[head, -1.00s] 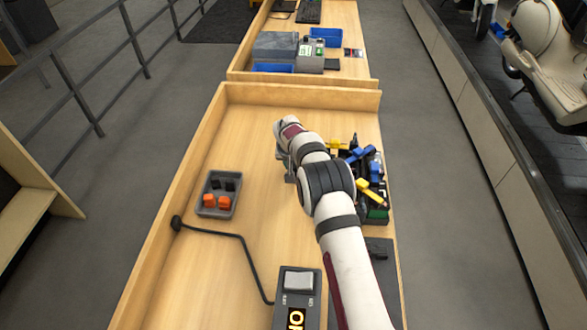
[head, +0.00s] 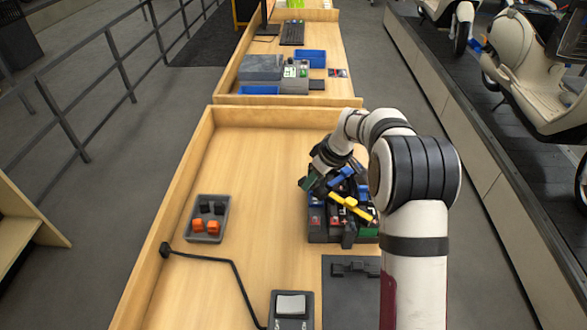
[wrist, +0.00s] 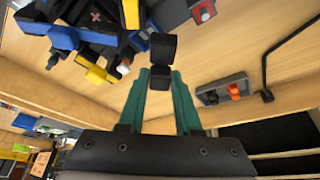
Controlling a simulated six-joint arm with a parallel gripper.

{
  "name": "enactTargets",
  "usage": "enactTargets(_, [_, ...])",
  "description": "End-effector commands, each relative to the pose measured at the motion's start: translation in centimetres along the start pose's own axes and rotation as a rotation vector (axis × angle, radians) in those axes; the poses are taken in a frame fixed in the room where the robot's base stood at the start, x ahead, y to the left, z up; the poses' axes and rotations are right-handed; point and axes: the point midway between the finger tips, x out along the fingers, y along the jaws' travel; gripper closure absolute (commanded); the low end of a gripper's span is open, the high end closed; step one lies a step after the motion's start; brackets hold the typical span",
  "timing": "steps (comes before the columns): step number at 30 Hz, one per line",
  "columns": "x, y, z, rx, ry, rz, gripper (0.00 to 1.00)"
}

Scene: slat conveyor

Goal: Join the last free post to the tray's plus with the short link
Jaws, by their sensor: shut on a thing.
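My gripper (wrist: 160,95) has teal fingers shut on a black two-lobed piece, seemingly the short link (wrist: 162,50). In the head view my gripper (head: 311,181) is over the left back part of the tray (head: 318,240), and the link is not clearly seen there. The tray holds dark blocks with red and green parts, with blue and yellow links (head: 350,206) across their tops. In the wrist view a yellow link (wrist: 98,74) and a pale post tip (wrist: 123,69) are just left of the held link. I cannot tell whether they touch it. My arm hides the tray's right side.
A small grey bin (head: 208,237) with orange and black caps stands left on the bench. A dark mat (head: 340,300) with a black piece (head: 355,269) lies in front of the tray. A cable runs to a switch box (head: 291,308). The bench's middle is clear.

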Motion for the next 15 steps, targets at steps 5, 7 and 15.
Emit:
enactTargets(5, [-3.4, -1.5, 3.4, -0.414, 0.001, -0.173, 1.00])
enactTargets(7, [-4.4, -2.1, 4.2, -0.541, -0.001, -0.225, 1.00])
enactTargets(15, [-4.3, -2.9, 5.7, -0.698, -0.003, -0.290, 1.00])
